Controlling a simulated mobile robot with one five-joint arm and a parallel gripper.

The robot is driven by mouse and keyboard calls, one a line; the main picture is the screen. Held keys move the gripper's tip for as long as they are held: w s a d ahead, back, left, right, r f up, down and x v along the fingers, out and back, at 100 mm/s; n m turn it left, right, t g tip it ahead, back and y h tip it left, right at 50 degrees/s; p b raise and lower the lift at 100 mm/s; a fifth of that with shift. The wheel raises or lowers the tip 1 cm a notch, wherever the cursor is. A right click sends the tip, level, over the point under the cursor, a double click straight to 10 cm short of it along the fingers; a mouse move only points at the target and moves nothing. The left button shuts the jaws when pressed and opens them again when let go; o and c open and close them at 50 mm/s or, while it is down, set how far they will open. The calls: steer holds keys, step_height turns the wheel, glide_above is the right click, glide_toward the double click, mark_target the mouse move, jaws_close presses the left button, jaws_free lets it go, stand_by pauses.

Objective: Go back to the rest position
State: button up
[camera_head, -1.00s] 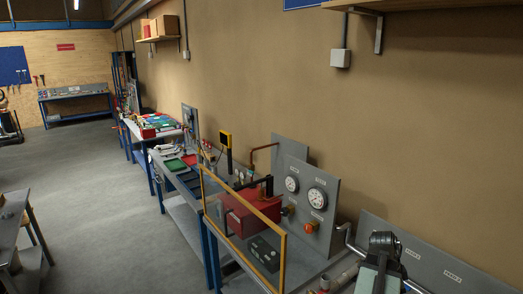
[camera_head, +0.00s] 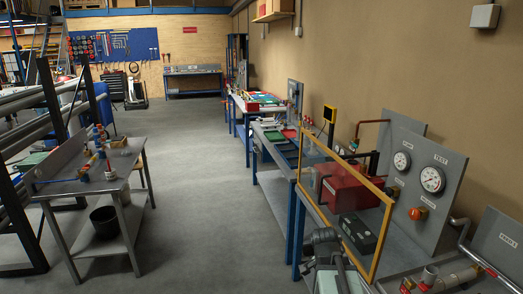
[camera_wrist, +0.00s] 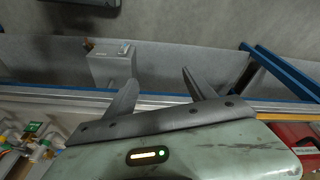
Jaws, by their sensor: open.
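My gripper (camera_wrist: 160,83) is open in the wrist view. Its two dark fingers are spread apart with nothing between them. Beyond the fingers lie a bench edge with a blue rail, a grey lower surface and a pale box-like block (camera_wrist: 112,66). In the head view, the dark and pale green end part of my arm (camera_head: 328,262) shows at the bottom, in front of the workbench with the yellow-framed clear guard (camera_head: 378,245). The fingers cannot be made out there.
A red box (camera_head: 345,188) and a black box (camera_head: 358,232) stand behind the guard. A gauge panel (camera_head: 432,205) stands at right. A grey metal cart (camera_head: 128,232) with a black bucket (camera_head: 104,220) is at left. The grey floor aisle (camera_head: 200,190) between is clear.

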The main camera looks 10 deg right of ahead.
steer(key=a+f+n+y+b, duration=0.1)
steer(key=a+f+n, duration=0.2)
steer(key=a+n, duration=0.3)
steer(key=a+f+n+y+b, duration=0.1)
steer(key=a+f+n+b, duration=0.1)
steer(key=a+n, duration=0.5)
steer(key=s+a+f, duration=0.1)
steer(key=a, duration=0.4)
steer(key=shift+n+y+b, duration=0.3)
steer(key=shift+y, duration=0.1)
steer(key=shift+f, duration=0.1)
